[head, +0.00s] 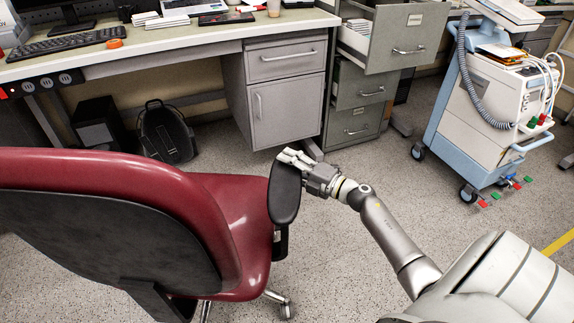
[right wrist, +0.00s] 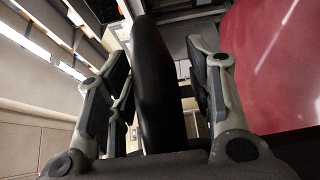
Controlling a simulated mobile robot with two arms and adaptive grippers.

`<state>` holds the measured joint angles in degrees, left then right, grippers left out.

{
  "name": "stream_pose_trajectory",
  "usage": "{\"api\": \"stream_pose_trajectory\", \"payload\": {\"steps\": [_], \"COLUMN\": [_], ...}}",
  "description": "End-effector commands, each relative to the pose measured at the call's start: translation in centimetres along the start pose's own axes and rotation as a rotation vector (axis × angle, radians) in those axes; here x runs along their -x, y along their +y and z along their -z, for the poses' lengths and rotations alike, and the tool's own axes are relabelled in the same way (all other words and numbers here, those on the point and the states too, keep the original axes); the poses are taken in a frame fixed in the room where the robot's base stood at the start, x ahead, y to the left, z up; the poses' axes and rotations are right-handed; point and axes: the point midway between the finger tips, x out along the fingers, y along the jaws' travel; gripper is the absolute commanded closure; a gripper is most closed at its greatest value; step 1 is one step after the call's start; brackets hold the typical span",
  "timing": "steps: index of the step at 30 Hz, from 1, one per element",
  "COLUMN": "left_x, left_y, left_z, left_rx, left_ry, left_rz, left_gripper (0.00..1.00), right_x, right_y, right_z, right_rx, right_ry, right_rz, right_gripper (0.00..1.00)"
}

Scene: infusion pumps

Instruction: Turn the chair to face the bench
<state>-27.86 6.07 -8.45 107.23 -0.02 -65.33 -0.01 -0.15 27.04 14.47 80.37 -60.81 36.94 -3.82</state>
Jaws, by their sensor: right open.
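The red chair (head: 90,190) stands at the lower left in the head view, with the dark back of its backrest towards me. Its red seat (head: 235,220) extends to the right of the backrest. The black armrest (head: 284,193) is on the seat's right side. My right gripper (head: 292,158) is at the armrest's far end. In the right wrist view the armrest (right wrist: 157,80) stands between the open fingers (right wrist: 160,60), with gaps visible on both sides. The bench (head: 170,40) runs along the top left. My left gripper is not in view.
A grey drawer unit (head: 285,90) is under the bench, and a filing cabinet (head: 360,90) with an open top drawer stands beside it. A blue-white medical cart (head: 490,110) is at the right. A black bag (head: 166,132) is on the floor under the bench. Speckled floor (head: 440,220) is clear around my right arm.

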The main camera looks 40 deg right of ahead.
Motion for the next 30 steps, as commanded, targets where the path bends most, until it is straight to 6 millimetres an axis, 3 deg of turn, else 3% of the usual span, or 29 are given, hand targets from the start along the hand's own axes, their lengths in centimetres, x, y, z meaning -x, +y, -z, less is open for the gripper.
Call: {"api": "stream_pose_trajectory", "payload": {"steps": [11, 22, 30], "left_x": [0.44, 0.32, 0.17], "left_y": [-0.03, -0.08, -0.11], "left_z": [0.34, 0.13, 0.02], "left_rx": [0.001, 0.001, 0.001], "left_ry": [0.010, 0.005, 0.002], "left_rz": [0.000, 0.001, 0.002], "left_gripper": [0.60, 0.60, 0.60], "right_x": [-0.64, -0.62, -0.68], "right_y": [-0.02, -0.03, -0.11], "right_z": [0.00, 0.00, -0.04], "right_rx": [-0.001, -0.001, -0.001], "right_ry": [-0.001, -0.001, 0.002], "right_rz": [0.001, 0.001, 0.001], "right_gripper": [0.52, 0.98, 1.00]}}
